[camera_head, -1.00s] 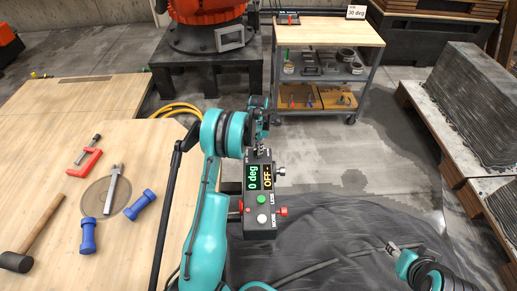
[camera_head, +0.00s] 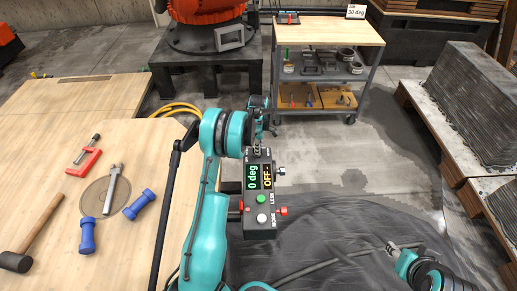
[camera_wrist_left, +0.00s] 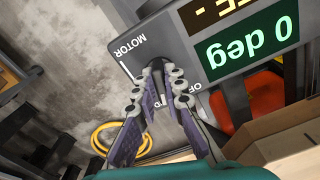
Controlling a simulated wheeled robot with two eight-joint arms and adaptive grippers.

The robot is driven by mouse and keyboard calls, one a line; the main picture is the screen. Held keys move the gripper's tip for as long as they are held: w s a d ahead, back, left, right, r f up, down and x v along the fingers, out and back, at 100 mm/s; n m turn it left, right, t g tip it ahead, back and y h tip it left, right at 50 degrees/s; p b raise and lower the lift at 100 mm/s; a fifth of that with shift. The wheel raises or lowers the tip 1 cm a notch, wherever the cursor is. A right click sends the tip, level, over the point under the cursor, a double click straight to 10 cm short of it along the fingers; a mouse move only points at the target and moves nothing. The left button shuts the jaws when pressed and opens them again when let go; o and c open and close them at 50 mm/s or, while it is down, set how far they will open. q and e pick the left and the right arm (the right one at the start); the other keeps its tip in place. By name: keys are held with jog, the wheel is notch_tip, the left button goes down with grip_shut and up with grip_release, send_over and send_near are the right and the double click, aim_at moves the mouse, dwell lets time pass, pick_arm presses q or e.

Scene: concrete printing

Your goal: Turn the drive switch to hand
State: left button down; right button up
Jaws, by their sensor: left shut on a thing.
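The dark control box (camera_head: 260,222) stands in the middle of the head view, with a green "0 deg" readout and an amber "OFF -" readout. My left gripper (camera_head: 259,146) is at the far end of the box. In the left wrist view my left gripper (camera_wrist_left: 157,68) is shut at the switch on the panel edge, next to the "MOTOR" label. Its fingers mostly hide the switch, so its pointing direction is unclear. Part of an "OF..." label shows beside them. My right gripper (camera_head: 393,248) is at the lower right, too small to read, apart from the box.
A green button (camera_head: 261,199), a white button (camera_head: 262,218) and red side knobs are on the box. A wooden table (camera_head: 130,230) at left holds a clamp, blue pieces and a mallet. A cart (camera_head: 330,35) with a "deg" card stands behind. Dark sheeting lies right of the box.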

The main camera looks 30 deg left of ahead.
pick_arm(q)
jog(key=shift+m, duration=0.6)
jog(key=c, duration=1.6)
grip_release()
jog(key=shift+r, duration=0.1)
notch_tip(320, 180, up, 12)
